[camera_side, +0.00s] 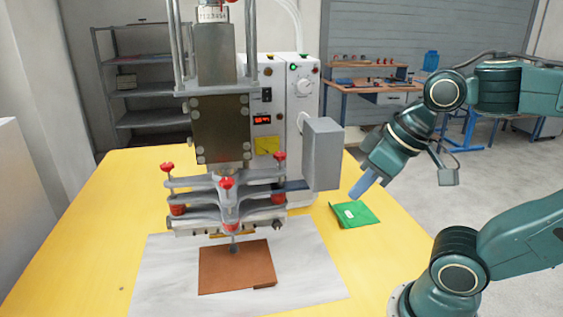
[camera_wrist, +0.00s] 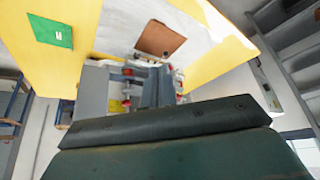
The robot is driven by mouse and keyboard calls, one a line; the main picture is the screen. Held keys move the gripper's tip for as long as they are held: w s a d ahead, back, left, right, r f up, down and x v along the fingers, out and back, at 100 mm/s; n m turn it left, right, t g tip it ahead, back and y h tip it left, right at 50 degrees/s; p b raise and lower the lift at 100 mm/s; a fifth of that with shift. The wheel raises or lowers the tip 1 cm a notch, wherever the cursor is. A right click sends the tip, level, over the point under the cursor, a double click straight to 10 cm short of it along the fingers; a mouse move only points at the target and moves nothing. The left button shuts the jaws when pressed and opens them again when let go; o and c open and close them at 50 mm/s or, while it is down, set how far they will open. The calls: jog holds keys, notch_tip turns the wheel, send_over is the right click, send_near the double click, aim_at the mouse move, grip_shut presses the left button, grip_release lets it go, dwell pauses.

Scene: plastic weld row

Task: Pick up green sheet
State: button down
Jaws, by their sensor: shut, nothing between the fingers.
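The green sheet (camera_side: 355,214) lies flat on the yellow table, right of the welding machine, with a small white mark on it. It also shows at the upper left of the wrist view (camera_wrist: 50,32). My gripper (camera_side: 358,190) is just above and beside the sheet in the side view, tilted down to the left. It is shut and empty, and I see a gap between its tip and the sheet.
The welding machine (camera_side: 222,130) stands left of my gripper, with a grey box (camera_side: 322,153) sticking out close to it. A brown sheet (camera_side: 237,268) lies on a white plate (camera_side: 160,285) under the machine. The yellow table (camera_side: 120,200) is bare at left.

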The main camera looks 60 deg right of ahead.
jog(key=c, duration=2.1)
grip_release()
jog(key=o, duration=0.6)
jog(key=shift+c, duration=0.2)
jog(key=shift+r, duration=0.15)
